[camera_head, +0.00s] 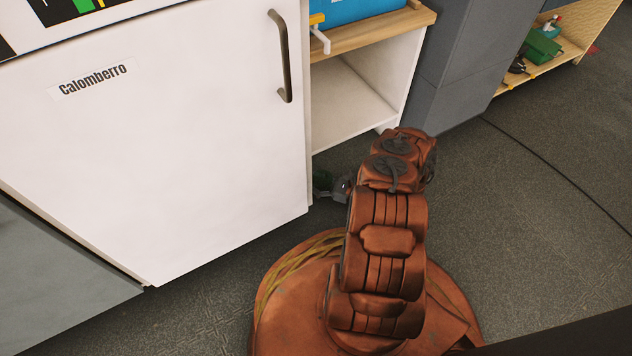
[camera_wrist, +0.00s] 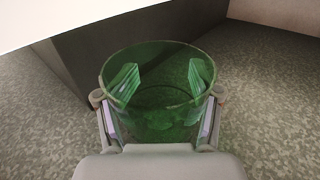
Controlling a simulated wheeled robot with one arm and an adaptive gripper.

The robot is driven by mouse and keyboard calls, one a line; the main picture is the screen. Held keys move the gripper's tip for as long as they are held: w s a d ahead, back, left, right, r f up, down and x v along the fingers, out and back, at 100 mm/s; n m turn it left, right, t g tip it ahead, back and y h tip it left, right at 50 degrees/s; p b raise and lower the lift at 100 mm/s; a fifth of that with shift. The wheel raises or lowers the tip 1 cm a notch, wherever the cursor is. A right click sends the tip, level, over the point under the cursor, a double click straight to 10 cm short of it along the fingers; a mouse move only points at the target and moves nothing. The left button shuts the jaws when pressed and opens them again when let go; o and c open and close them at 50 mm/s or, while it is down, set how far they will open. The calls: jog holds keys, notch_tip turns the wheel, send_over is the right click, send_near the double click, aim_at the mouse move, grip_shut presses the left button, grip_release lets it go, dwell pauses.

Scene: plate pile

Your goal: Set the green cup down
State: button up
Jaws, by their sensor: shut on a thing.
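The green cup (camera_wrist: 158,120) is clear glass with a round open rim, seen in the middle of the wrist view. My gripper (camera_wrist: 161,100) is shut on it, with one finger at each side; the finger pads show green through the glass. The cup's bottom is mostly hidden by my gripper's body. In the head view only a small part of the cup (camera_head: 323,182) shows beside my gripper (camera_head: 341,188), low in front of the shelf unit and partly behind my arm. I cannot tell whether the cup touches the floor.
A white fridge (camera_head: 170,150) with a handle stands at left. A white open shelf unit (camera_head: 350,100) with an empty lower shelf and a wooden top is beside it. A grey cabinet (camera_head: 470,60) stands to the right. The grey floor (camera_head: 540,230) at right is clear except for a dark cable.

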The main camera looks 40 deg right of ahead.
jog(key=shift+f, duration=0.2)
jog(key=o, duration=1.2)
jog(key=shift+r, duration=0.2)
jog(key=shift+r, duration=0.2)
jog(key=p+v, duration=0.1)
jog(key=v, duration=1)
jog(key=shift+s+d, duration=0.3)
jog(key=shift+s, duration=0.2)
jog(key=shift+r, duration=0.1)
